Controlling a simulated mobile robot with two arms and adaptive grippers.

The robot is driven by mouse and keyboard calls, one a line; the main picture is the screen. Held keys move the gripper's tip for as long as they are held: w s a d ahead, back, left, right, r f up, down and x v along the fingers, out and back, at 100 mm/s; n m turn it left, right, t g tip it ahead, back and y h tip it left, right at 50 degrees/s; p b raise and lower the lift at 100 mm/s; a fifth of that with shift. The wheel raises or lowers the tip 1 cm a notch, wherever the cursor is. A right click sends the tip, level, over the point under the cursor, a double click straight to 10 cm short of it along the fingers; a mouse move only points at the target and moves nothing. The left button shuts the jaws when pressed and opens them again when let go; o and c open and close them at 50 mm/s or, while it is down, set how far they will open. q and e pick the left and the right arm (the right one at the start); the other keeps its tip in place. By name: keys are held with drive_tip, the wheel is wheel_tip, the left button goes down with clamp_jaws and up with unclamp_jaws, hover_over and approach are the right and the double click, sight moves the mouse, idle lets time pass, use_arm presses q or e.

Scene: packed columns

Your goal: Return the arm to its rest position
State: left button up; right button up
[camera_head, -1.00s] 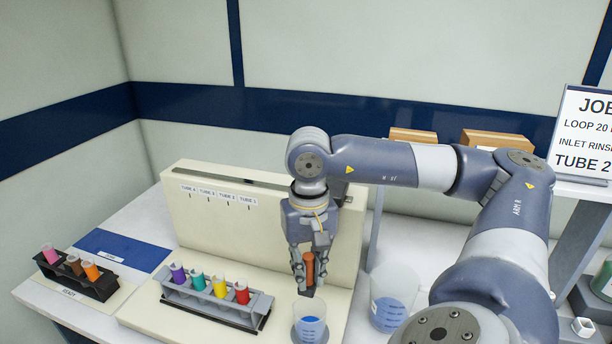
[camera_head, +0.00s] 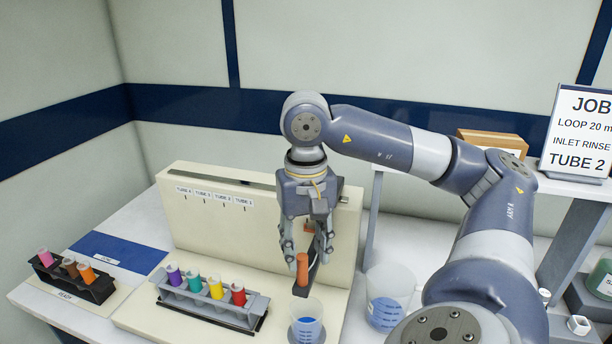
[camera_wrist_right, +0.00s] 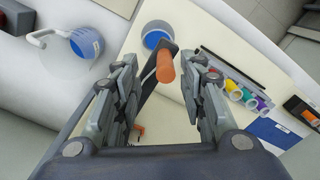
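My right gripper (camera_head: 306,250) hangs pointing down at the front of the cream unit (camera_head: 215,228). Its fingers are spread, with nothing held between them. An orange handle (camera_head: 302,268) on a dark lever stands just below the fingertips. In the right wrist view the open gripper (camera_wrist_right: 160,90) shows a finger on each side, with the orange handle (camera_wrist_right: 165,68) between and beyond them, apart from both. My right arm (camera_head: 405,140) reaches in from the right, bent at the elbow. My left gripper is not in view.
A beaker of blue liquid (camera_head: 306,322) stands just below the handle, and a larger jug (camera_head: 388,298) to its right. A rack (camera_head: 208,304) of coloured tubes is at left, a dark rack (camera_head: 78,281) farther left. A job sign (camera_head: 580,132) stands on the right shelf.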

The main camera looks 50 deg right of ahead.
drive_tip(key=shift+r, duration=1)
